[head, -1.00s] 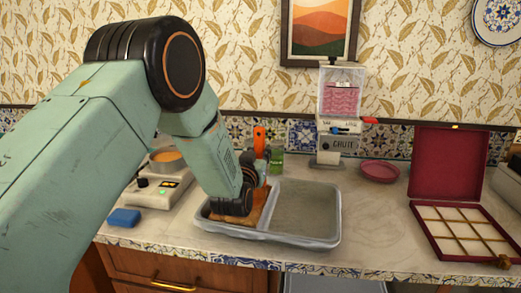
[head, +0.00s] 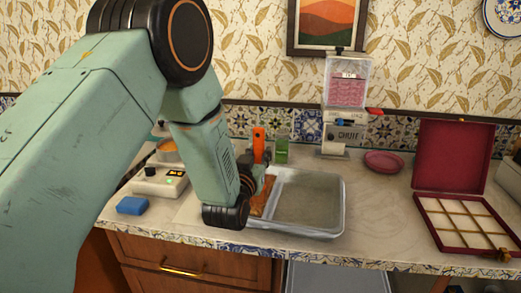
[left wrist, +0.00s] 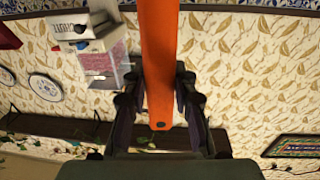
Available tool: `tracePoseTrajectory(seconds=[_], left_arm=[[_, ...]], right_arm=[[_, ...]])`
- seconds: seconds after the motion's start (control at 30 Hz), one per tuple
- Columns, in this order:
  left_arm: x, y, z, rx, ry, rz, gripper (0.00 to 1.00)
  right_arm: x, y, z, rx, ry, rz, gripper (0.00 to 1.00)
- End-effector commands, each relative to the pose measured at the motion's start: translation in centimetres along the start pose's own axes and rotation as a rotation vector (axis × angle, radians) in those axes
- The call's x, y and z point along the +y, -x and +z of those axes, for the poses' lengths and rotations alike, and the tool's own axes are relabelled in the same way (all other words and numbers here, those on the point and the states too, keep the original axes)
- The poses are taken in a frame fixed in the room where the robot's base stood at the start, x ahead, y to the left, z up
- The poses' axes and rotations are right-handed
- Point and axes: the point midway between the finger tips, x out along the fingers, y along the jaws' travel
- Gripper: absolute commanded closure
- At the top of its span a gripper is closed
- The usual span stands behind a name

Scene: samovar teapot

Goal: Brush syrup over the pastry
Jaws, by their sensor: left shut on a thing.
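My left gripper (head: 262,172) is shut on the orange handle (head: 259,145) of a tool, which stands roughly upright over the tray. In the left wrist view the handle (left wrist: 158,60) runs between both fingers (left wrist: 157,105). The tool's lower end is hidden, so I cannot tell whether it touches the pastry. The brown pastry (head: 263,197) lies in the left part of the grey two-part tray (head: 342,205), partly hidden by my wrist. A small pan with orange contents (head: 168,151), perhaps the syrup, is at the left. My right gripper is not in view.
A white device with a dial (head: 160,181) and a blue block (head: 132,205) are left of the tray. Behind it stand a green box (head: 282,149) and a chute dispenser (head: 345,105). A pink plate (head: 383,162) and an open red box (head: 450,185) are at the right.

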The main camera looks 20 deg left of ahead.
Motion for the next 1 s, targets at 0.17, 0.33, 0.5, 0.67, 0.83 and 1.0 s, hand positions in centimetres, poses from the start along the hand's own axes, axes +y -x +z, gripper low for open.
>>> tracePoseTrajectory(seconds=[0.17, 0.33, 0.5, 0.67, 0.83, 1.0], left_arm=[[0.0, 0.8, -0.1, 0.001, 0.0, 0.0, 1.0], [0.0, 2.3, 0.0, -0.001, -0.001, 0.0, 1.0], [0.0, 3.4, 0.0, 0.0, -0.001, -0.001, 1.0], [0.0, 3.6, 0.0, 0.003, 0.0, -0.001, 1.0], [0.0, 2.5, 0.0, 0.005, 0.0, -0.001, 1.0], [0.0, 1.0, 0.0, 0.005, 0.001, 0.0, 1.0]], right_arm=[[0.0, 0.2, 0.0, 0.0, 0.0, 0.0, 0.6], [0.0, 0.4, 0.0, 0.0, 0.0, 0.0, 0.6], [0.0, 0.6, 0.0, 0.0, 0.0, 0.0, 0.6], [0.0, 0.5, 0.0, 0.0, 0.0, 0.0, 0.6], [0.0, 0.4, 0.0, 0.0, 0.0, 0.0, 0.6], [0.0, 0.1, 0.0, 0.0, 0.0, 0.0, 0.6]])
